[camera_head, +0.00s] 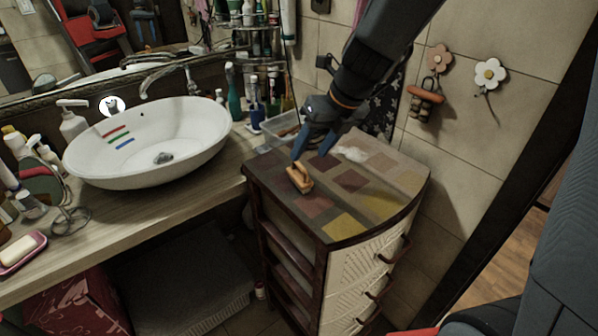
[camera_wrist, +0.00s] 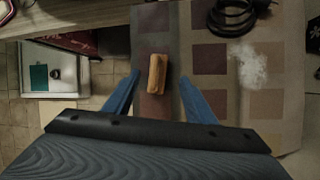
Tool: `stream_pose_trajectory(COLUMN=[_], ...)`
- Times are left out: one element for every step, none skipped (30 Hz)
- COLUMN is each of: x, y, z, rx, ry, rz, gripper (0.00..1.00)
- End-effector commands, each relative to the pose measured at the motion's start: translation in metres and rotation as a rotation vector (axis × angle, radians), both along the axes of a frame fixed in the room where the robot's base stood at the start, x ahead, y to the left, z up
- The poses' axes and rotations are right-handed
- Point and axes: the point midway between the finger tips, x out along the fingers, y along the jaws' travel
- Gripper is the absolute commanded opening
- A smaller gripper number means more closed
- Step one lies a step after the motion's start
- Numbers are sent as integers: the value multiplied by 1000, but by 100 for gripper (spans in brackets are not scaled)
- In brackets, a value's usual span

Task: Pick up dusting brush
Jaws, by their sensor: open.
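The dusting brush (camera_head: 300,178), a small block with a tan wooden top, lies on the patterned top of a drawer cabinet (camera_head: 330,225). In the wrist view the brush (camera_wrist: 157,73) sits between and slightly beyond the blue fingertips, apart from both. My gripper (camera_head: 306,150) is above the cabinet top, pointing down at the brush. In the wrist view my gripper (camera_wrist: 157,75) has its two blue fingers spread wide with nothing held. In the head view one finger hides a little of the brush's far side.
A white blotch (camera_head: 352,154) lies on the cabinet top to the right. A clear tray (camera_head: 282,124) and several bottles stand behind. The white basin (camera_head: 150,140) is on the counter to the left. A tiled wall with flower hooks (camera_head: 490,74) rises at the right.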

Motion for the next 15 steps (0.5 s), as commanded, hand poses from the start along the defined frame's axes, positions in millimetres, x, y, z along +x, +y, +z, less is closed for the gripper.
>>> stream_pose_trajectory(x=[0, 1, 2, 3, 3, 4, 5, 7, 9, 11, 12, 14, 15, 16, 17], y=[4, 6, 8, 10, 11, 12, 13, 14, 16, 17, 18, 20, 21, 22, 23], z=[-6, -9, -12, -14, -16, -20, -23, -26, -32, -35, -39, -44, -48, -51, -55], rx=[-1, 0, 0, -1, -1, -1, -1, -1, -1, -1, -1, -1, -2, -1, -2], ry=[4, 3, 2, 2, 2, 3, 3, 3, 3, 3, 3, 3, 2, 1, 2], rz=[7, 9, 10, 10, 12, 13, 13, 13, 13, 13, 13, 13, 12, 12, 12], gripper=[51, 51, 51, 51, 51, 51, 51, 51, 51, 51, 51, 51, 51, 51, 51])
